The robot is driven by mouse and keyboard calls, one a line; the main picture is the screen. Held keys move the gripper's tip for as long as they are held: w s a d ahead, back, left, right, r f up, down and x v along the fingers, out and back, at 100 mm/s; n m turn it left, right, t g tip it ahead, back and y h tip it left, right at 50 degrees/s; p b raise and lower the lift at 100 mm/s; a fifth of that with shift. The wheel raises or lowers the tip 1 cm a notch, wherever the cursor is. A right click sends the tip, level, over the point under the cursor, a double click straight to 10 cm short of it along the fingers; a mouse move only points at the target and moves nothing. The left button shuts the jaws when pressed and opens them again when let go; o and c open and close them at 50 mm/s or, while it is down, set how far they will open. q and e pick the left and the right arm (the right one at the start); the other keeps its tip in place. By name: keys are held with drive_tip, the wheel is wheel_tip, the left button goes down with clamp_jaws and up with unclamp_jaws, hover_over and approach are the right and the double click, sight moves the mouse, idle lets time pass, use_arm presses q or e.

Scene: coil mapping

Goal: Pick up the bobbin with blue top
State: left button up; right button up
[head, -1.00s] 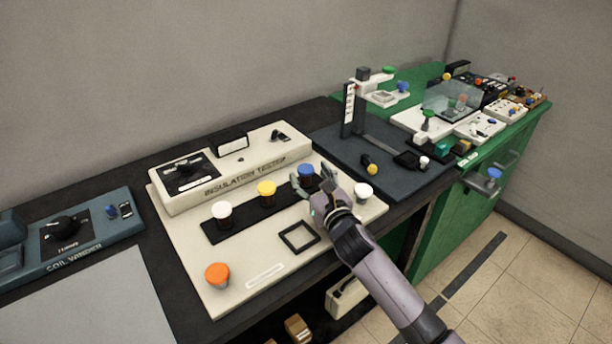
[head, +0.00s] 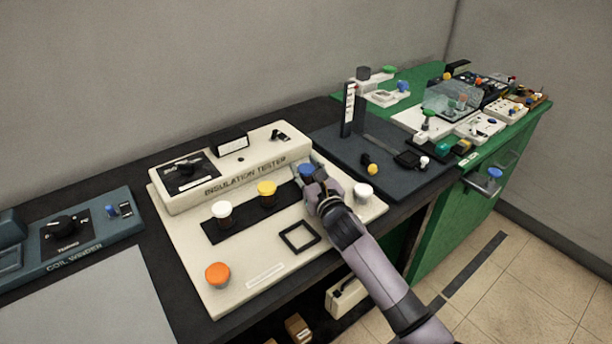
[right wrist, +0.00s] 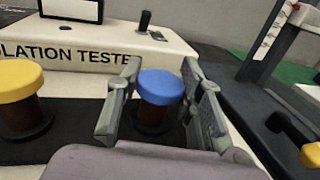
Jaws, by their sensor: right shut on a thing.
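The bobbin with blue top (head: 306,170) stands upright at the right end of the black strip on the insulation tester. It shows in the right wrist view (right wrist: 160,88), with a dark brown body under the blue cap. My right gripper (head: 312,178) is at this bobbin, its fingers (right wrist: 158,100) on either side of it and shut on it. In the head view the gripper partly covers the bobbin. My left gripper is not in view.
A yellow-topped bobbin (head: 266,188) and a white-topped bobbin (head: 222,210) stand left on the strip (head: 243,222). Another white-topped one (head: 363,190) is right of my gripper, and an orange-topped one (head: 217,272) is at front left. The tester's raised panel (head: 240,172) is behind.

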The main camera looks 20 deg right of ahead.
drive_tip(key=c, duration=0.6)
